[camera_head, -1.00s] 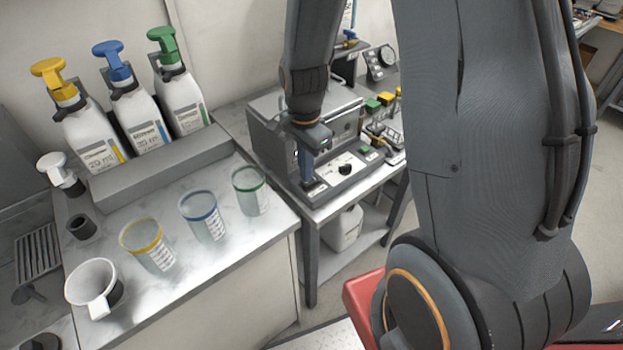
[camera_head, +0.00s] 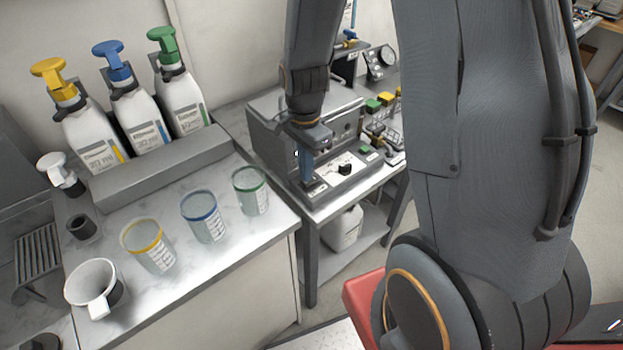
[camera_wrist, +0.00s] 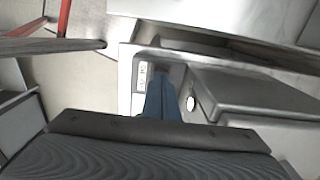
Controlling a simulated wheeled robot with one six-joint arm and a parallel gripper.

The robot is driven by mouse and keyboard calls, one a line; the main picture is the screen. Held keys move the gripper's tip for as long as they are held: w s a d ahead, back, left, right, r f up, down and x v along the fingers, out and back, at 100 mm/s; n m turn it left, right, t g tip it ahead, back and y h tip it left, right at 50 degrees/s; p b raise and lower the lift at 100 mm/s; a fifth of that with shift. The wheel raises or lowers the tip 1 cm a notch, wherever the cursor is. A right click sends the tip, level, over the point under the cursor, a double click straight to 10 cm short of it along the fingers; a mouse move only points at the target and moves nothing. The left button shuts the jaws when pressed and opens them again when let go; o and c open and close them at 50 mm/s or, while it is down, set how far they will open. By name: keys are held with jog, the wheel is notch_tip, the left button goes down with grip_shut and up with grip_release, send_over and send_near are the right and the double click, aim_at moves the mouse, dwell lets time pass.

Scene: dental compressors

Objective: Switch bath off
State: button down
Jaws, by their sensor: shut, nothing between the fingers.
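The bath (camera_head: 268,130) is a grey metal box unit on the side table, with a sloping front panel (camera_head: 335,182) that carries a black knob and a green button. My gripper (camera_head: 306,180) points down over the left end of that panel, its blue fingers shut and empty. In the wrist view the blue fingers (camera_wrist: 160,100) reach down to the panel beside a small light plate with markings (camera_wrist: 142,75). The fingers hide what lies directly under their tips. I cannot tell whether they touch the panel.
A counter on the left holds a yellow-rimmed cup (camera_head: 147,246), a blue-rimmed cup (camera_head: 203,216), a green-rimmed cup (camera_head: 250,191) and a white jug (camera_head: 94,287). Pump bottles (camera_head: 136,112) stand behind them. A gauge (camera_head: 381,62) and small yellow and green parts are right of the bath.

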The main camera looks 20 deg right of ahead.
aim_at(307, 184)
jog(key=shift+f+b, duration=0.35)
jog(key=shift+f, duration=0.4)
dwell(0.6)
jog(key=shift+r, duration=0.15)
notch_tip(307, 184, up, 7)
jog(key=p, duration=0.6)
dwell(0.6)
jog(key=s+r+n+t+b, duration=0.1)
jog(key=s+r+n+b, duration=0.3)
jog(key=s+n, duration=0.5)
jog(key=shift+s+n+b, duration=0.25)
jog(key=shift+n+b, duration=0.4)
jog(key=shift+n, duration=2.05)
jog(key=shift+w, duration=0.1)
